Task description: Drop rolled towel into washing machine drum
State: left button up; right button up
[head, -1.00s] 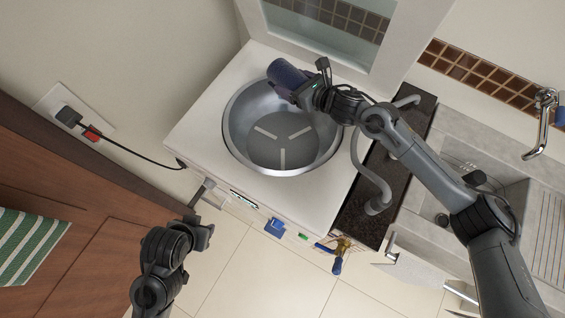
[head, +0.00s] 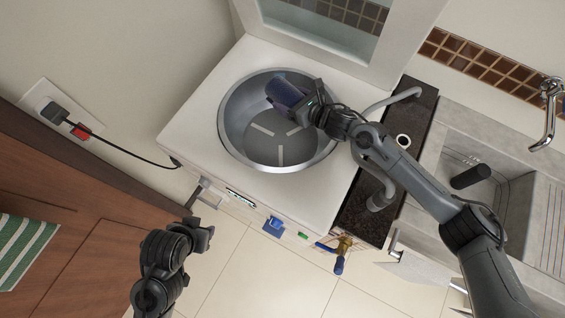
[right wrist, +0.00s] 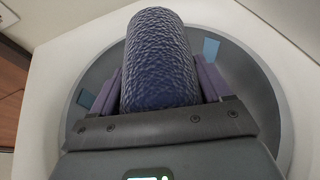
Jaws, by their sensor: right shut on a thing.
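The rolled towel (head: 285,92) is dark blue and textured. My right gripper (head: 300,103) is shut on it and holds it over the upper part of the washing machine drum (head: 240,130). In the right wrist view the towel (right wrist: 160,62) sits between the purple finger pads, with the drum rim (right wrist: 262,75) around it. The drum is a round steel tub with a three-spoke pattern at the bottom. My left gripper (head: 202,232) hangs below the machine's front left corner, away from the towel; its jaws are unclear.
The raised glass lid (head: 330,35) stands behind the drum. A dark counter strip (head: 405,145) with a grey hose (head: 372,160) and a sink (head: 470,160) lie to the right. A plugged cord (head: 120,147) runs along the left wall.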

jog(key=shift+f, duration=0.15)
jog(key=o, duration=1)
jog(key=shift+d, duration=0.1)
jog(key=shift+v, duration=5.4)
